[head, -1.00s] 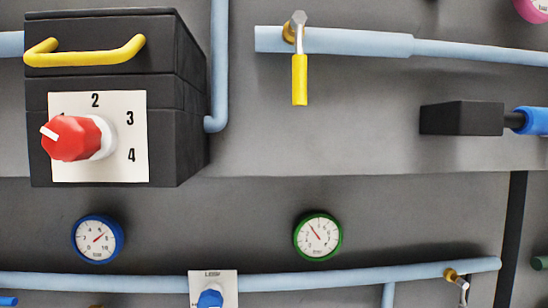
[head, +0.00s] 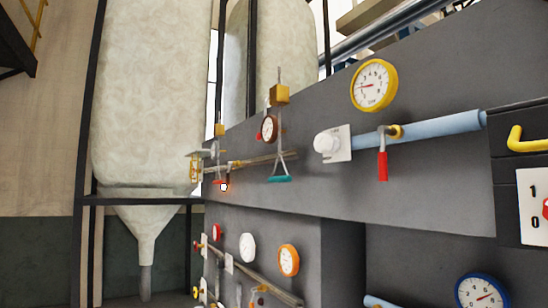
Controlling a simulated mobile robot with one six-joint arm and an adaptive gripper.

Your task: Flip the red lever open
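A red lever (head: 382,165) hangs straight down from a brass valve on the light-blue pipe (head: 440,127), right of centre in the head view.
A black box (head: 520,172) with a yellow handle juts out at the right. A teal handle (head: 280,179) hangs farther left. Large pale tanks stand behind at the left.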

